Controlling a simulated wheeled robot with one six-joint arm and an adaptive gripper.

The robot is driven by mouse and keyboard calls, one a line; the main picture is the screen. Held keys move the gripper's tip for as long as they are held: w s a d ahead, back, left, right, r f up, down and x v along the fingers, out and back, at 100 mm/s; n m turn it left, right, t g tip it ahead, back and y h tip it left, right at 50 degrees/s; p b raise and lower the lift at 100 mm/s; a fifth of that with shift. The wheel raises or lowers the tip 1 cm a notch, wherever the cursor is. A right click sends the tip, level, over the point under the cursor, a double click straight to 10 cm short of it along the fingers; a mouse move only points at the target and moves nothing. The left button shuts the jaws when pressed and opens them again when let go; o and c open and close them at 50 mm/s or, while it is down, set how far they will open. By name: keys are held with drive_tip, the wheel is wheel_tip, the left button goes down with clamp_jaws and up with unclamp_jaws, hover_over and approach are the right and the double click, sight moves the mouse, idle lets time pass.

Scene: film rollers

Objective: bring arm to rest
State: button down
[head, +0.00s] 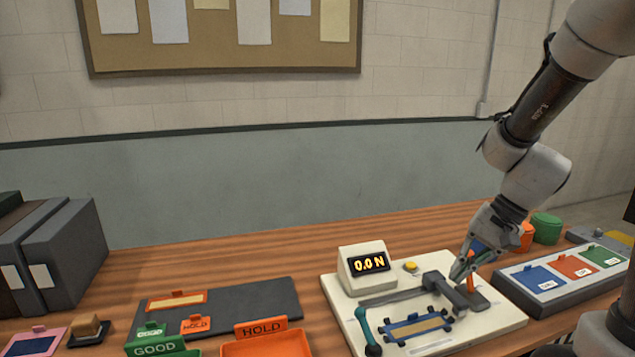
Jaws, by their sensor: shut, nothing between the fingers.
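My arm comes in from the upper right of the head view. My gripper (466,275) points down over the right part of the white test board (500,325). Its fingers are shut with nothing held. It is right beside the dark grey bracket (437,283) and an orange upright part; I cannot tell whether it touches them. A blue-framed piece with a tan strip (416,325) lies on the board in front of the bracket. A display box (366,265) at the back of the board reads 0.0 N.
A grey mat (260,298) holds an orange-framed piece (176,300). Green GOOD (156,348) and orange HOLD (262,330) trays stand at the front. A tray with colored panels (540,277), orange and green containers (546,228) are at right. Grey binders (70,250) stand left.

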drive_tip(key=s+d+r+n+t+h, duration=0.2)
drive_tip(key=s+d+r+n, duration=0.1)
drive_tip(key=s+r, duration=0.3)
drive_tip(key=s+d+r+n+t+h, duration=0.1)
drive_tip(key=s+d+r+n+h, duration=0.2)
drive_tip(key=s+r, duration=0.3)
drive_tip(key=shift+s+d+r+t, duration=0.25)
drive_tip(key=shift+d+r+t, duration=0.2)
drive_tip(key=shift+r, duration=0.35)
